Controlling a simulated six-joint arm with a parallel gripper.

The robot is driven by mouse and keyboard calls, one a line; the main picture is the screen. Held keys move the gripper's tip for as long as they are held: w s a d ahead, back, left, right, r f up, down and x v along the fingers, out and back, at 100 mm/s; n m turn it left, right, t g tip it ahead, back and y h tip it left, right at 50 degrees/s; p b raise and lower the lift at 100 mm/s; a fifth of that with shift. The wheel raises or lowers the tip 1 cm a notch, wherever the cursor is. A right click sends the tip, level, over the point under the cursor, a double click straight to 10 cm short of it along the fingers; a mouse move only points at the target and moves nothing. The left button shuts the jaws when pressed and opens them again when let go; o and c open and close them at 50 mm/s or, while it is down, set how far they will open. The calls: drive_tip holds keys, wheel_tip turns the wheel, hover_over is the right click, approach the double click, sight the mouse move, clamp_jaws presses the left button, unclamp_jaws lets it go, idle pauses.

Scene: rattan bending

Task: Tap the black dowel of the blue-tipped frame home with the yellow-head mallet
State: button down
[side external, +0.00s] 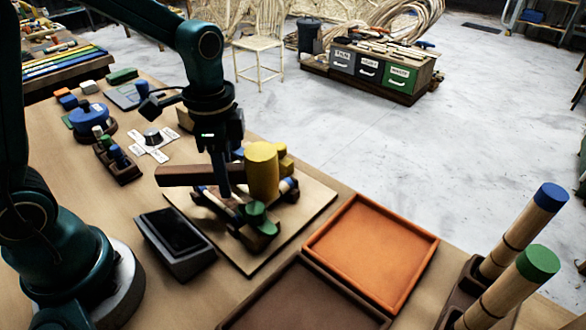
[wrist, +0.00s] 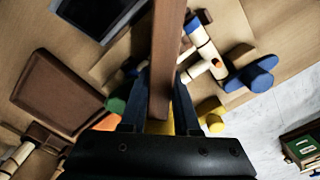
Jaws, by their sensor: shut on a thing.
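My gripper (side external: 222,182) is shut on the brown handle (side external: 183,176) of the mallet, which lies roughly level above the work board. The yellow mallet head (side external: 262,171) is to the right of the fingers. In the wrist view the handle (wrist: 167,50) runs up between my fingers (wrist: 160,95), and the head is mostly hidden behind the gripper body. The blue-tipped frame shows as pale rods with blue ends (wrist: 250,76) right of the handle. One blue end (side external: 288,184) shows beside the head. I cannot clearly make out the black dowel or whether the head touches anything.
Green-tipped (side external: 257,214) and yellow-tipped (side external: 284,163) pieces crowd the board (side external: 316,202) around the mallet. An orange tray (side external: 372,250) and a brown tray (side external: 300,300) lie in front. A dark grey box (side external: 175,243) stands left of the board. Upright capped rods (side external: 520,225) stand right.

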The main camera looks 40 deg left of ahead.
drive_tip(key=shift+f, duration=0.75)
drive_tip(key=shift+r, duration=1.85)
drive_tip(key=shift+r, duration=2.5)
